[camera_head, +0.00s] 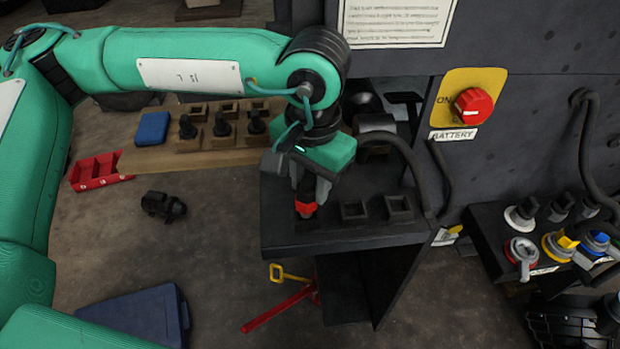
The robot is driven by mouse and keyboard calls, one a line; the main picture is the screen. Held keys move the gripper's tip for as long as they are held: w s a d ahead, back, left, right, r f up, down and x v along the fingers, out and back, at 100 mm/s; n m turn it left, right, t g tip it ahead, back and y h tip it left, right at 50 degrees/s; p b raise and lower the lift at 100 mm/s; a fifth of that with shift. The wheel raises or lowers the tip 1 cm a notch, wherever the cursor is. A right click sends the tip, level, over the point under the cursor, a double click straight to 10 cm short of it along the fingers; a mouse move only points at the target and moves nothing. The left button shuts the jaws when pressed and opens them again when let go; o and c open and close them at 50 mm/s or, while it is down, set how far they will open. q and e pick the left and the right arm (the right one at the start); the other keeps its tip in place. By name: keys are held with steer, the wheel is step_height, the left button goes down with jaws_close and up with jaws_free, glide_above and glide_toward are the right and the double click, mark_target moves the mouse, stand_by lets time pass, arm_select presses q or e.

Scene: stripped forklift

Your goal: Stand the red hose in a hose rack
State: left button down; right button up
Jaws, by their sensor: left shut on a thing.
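My left arm comes in from the left, and my left gripper (306,192) points down, shut on the red hose (306,208). Only a short red part of the hose shows below the fingers, with a dark end under it; the gripper hides the rest. The hose is roughly upright at the left part of a dark shelf (290,238), in line with two empty square holders (355,211) of a hose rack. I cannot tell whether its lower end is inside a holder. My right gripper is not in view.
A wooden board (225,162) with square holders and several black fittings lies behind. A red battery knob (473,105) and a black cable (405,160) are close on the right.

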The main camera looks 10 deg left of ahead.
arm_select(q)
steer(key=shift+f+b, duration=0.7)
steer(key=shift+f, duration=0.05)
stand_by(0.5)
steer(key=c, duration=0.9)
jaws_free()
steer(key=shift+c, duration=0.2)
steer(key=shift+r, duration=0.1)
steer(key=r, duration=1.3)
steer(key=shift+s+d+r+p, duration=0.2)
steer(key=shift+d+p, duration=0.1)
steer(key=shift+p, duration=0.05)
steer(key=shift+r, duration=0.1)
